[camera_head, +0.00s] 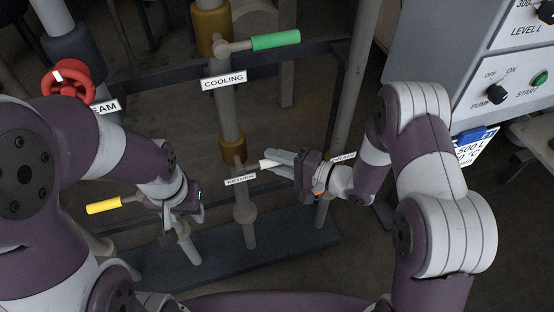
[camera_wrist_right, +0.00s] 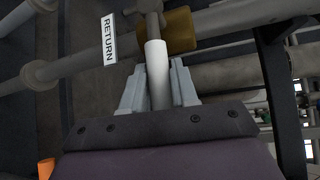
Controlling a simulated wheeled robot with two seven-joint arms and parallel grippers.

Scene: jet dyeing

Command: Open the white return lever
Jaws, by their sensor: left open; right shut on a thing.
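The white return lever (camera_head: 268,164) sticks out to the right from the middle pipe, just above the RETURN label (camera_head: 240,179). My right gripper (camera_head: 284,163) is shut on the lever's white handle. In the right wrist view the white handle (camera_wrist_right: 156,62) lies between the two grey fingers of my right gripper (camera_wrist_right: 159,85), and its outer end is hidden between them. The RETURN label also shows in that view (camera_wrist_right: 109,39). My left gripper (camera_head: 190,212) is open and empty, low at the left, beside the yellow lever handle.
A green COOLING lever (camera_head: 275,39) is above on the same pipe. A yellow lever (camera_head: 104,205) and a red handwheel (camera_head: 68,80) are at the left. A control panel (camera_head: 500,80) stands at the right. A drain label (camera_head: 343,157) is partly hidden behind my right arm.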

